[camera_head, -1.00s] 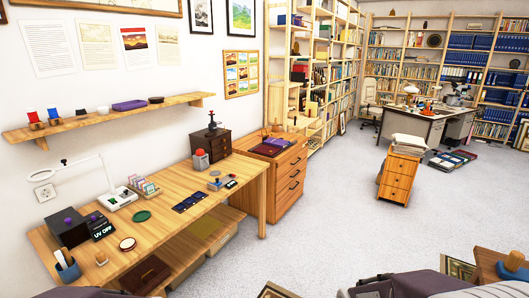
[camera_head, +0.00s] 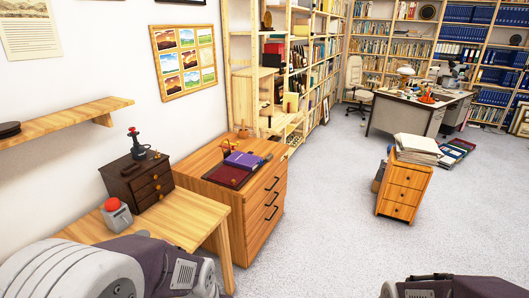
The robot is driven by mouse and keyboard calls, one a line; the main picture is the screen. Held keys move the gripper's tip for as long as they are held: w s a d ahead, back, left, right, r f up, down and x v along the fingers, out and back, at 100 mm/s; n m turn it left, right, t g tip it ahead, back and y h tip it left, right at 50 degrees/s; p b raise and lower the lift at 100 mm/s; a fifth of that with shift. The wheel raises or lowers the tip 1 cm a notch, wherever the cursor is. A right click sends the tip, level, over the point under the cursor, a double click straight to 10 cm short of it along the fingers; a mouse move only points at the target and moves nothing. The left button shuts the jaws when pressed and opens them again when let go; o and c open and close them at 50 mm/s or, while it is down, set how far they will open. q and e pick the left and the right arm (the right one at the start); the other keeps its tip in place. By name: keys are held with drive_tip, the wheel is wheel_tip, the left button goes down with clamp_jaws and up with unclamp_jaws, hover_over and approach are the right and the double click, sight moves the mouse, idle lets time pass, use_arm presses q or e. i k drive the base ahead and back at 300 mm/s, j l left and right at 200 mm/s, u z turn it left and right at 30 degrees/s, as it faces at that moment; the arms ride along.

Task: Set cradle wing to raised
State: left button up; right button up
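On the wooden drawer cabinet (camera_head: 222,202) lies a flat dark item with a dark red panel (camera_head: 226,176) and a purple piece (camera_head: 244,160) on it. It may be the cradle; I cannot make out a separate wing or its angle for certain. The panels look low and nearly flat. Parts of my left arm fill the lower left, and part of my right arm shows at the bottom right. Neither gripper's fingers are in view, and both arms are well short of the cabinet.
A wooden table (camera_head: 178,216) with a red-topped grey device (camera_head: 116,214) and a small dark drawer chest (camera_head: 138,178) stands left of the cabinet. A small drawer unit (camera_head: 402,188) with stacked papers stands at right. Grey floor (camera_head: 325,225) between is clear.

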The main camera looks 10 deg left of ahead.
sight(230, 176)
drive_tip(key=i+l+u, duration=0.15)
drive_tip(key=i, duration=0.5)
drive_tip(key=i+l+u, duration=0.15)
drive_tip(key=i, duration=0.55)
drive_tip(key=i+j+u, duration=0.1)
drive_tip(key=u, duration=0.4)
drive_tip(key=i+u, duration=0.3)
drive_tip(key=u, duration=0.15)
drive_tip(key=i+u, duration=0.25)
drive_tip(key=u, duration=0.25)
drive_tip(key=i+l+u, duration=0.2)
drive_tip(key=u, duration=0.3)
